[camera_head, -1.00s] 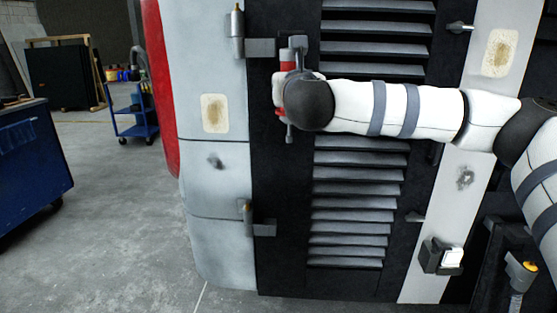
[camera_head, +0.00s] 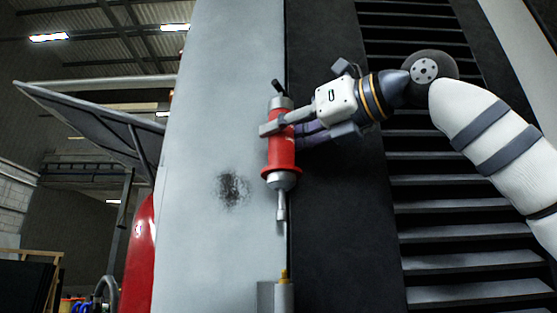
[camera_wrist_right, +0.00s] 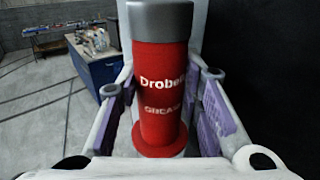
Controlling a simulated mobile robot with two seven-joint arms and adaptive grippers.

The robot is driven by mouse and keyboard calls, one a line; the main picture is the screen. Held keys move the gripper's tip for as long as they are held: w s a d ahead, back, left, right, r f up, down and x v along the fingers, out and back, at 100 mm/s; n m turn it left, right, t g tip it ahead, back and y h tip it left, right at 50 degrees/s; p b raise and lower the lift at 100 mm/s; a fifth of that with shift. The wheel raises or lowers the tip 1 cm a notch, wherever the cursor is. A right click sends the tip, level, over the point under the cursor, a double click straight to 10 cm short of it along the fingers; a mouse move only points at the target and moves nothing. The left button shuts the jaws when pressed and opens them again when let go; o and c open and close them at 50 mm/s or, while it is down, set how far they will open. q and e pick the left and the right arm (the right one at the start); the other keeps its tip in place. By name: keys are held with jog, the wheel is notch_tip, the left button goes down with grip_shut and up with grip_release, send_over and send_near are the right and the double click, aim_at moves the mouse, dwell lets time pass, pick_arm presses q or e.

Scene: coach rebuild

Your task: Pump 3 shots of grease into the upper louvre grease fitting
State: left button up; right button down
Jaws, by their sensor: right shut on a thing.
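The red grease gun (camera_head: 281,155) is upright, its slim nozzle (camera_head: 281,212) pointing down. My right gripper (camera_head: 284,128) is shut around its barrel, with one finger crossing the front. In the right wrist view the red barrel (camera_wrist_right: 160,85) stands between the two purple-padded fingers. The upper grease fitting (camera_head: 283,274), a small brass tip, sits on top of a grey hinge (camera_head: 284,298) at the bottom edge of the head view. The nozzle tip is above it, nearly in line, with a visible gap. My left gripper is not in view.
Dark louvre slats (camera_head: 440,180) lie to the right, partly behind my right arm. A pale panel (camera_head: 215,130) with a dark smudge stands left of the gun. A blue workbench (camera_wrist_right: 100,70) shows behind in the right wrist view.

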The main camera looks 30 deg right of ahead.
aim_at(291, 165)
jog(key=shift+s+f, duration=0.35)
jog(key=shift+f, duration=0.5)
jog(key=shift+w+f, duration=0.1)
jog(key=shift+f, duration=2)
jog(key=shift+f, duration=1.1)
jog(key=shift+r, duration=0.95)
jog(key=shift+r, duration=0.1)
